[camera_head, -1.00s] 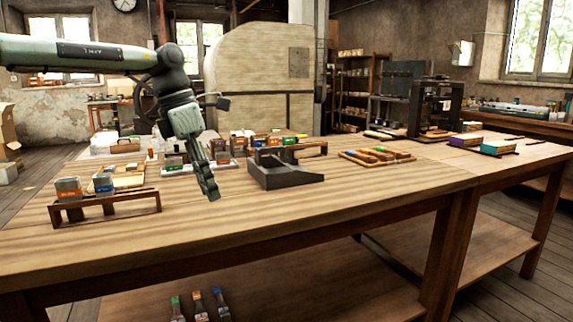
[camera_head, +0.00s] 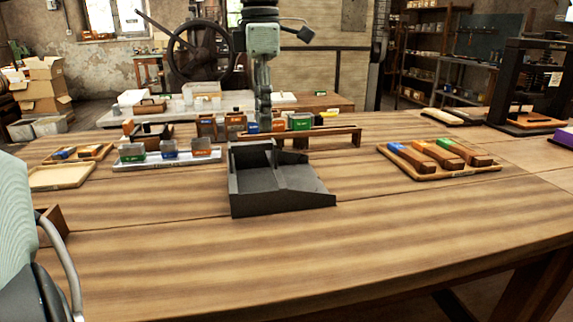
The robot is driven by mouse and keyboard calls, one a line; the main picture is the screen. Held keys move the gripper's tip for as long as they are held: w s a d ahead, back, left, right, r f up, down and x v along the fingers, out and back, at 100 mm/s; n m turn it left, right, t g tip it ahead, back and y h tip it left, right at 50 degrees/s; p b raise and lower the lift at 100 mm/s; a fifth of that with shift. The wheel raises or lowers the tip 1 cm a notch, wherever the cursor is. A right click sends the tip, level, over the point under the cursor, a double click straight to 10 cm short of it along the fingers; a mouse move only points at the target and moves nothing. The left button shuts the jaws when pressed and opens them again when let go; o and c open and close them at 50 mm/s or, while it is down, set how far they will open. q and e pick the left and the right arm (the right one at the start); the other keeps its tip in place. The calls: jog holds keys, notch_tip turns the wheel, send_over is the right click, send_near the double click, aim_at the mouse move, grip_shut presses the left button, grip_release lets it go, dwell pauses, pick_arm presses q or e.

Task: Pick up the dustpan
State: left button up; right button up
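The dark grey dustpan (camera_head: 275,190) stands on the wooden table near the middle of the view, its open front toward me and to the right. Any handle at the back of the pan is hidden. My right gripper is not in view.
A wooden rack (camera_head: 318,134) with coloured blocks stands close behind the dustpan. A tray (camera_head: 432,174) of coloured-ended brushes or blocks lies to the right, and a holder (camera_head: 167,160) with several tins to the left. The table's front is clear.

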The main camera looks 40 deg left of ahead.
aim_at(264, 142)
pick_arm(q)
jog(key=shift+w+f, duration=0.15)
jog(key=shift+f, duration=1.3)
notch_tip(264, 142, down, 4)
jog(key=shift+a+r, duration=0.15)
jog(key=shift+f, duration=0.5)
jog(key=shift+w, duration=0.1)
grip_shut()
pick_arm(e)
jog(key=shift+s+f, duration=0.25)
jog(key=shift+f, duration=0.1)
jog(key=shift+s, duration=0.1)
